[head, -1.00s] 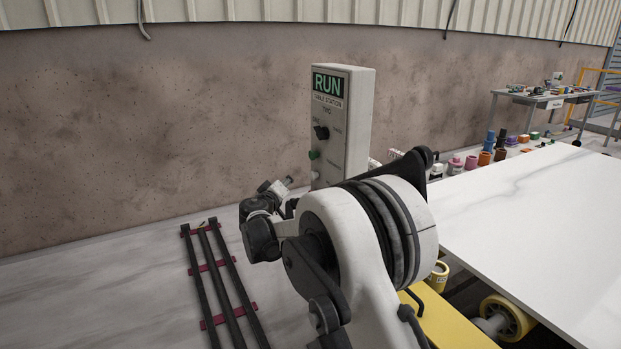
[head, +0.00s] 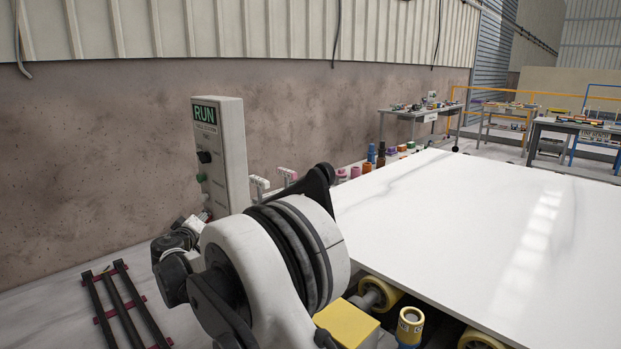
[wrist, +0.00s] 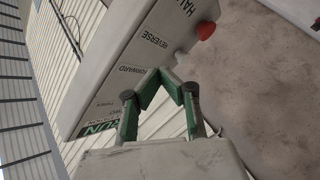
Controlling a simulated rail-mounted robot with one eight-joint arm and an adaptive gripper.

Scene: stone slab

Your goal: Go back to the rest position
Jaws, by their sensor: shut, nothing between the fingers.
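In the wrist view my gripper (wrist: 167,75) points at a grey control box (wrist: 135,55), with its two green fingers closed to a point and nothing between them. The box carries a red button (wrist: 206,30) and the words REVERSE, FORWARD and RUN. In the head view the same control box (head: 222,155) stands upright behind my arm, with its RUN display facing left. My arm covers its lower part, and my fingertips cannot be made out there. Whether the fingers touch the box cannot be told.
A large white slab (head: 470,235) fills the right side on rollers (head: 378,295). A dark rack (head: 125,305) lies at lower left. Several coloured tool pieces (head: 372,155) line the wall. Workbenches (head: 420,112) stand at the back.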

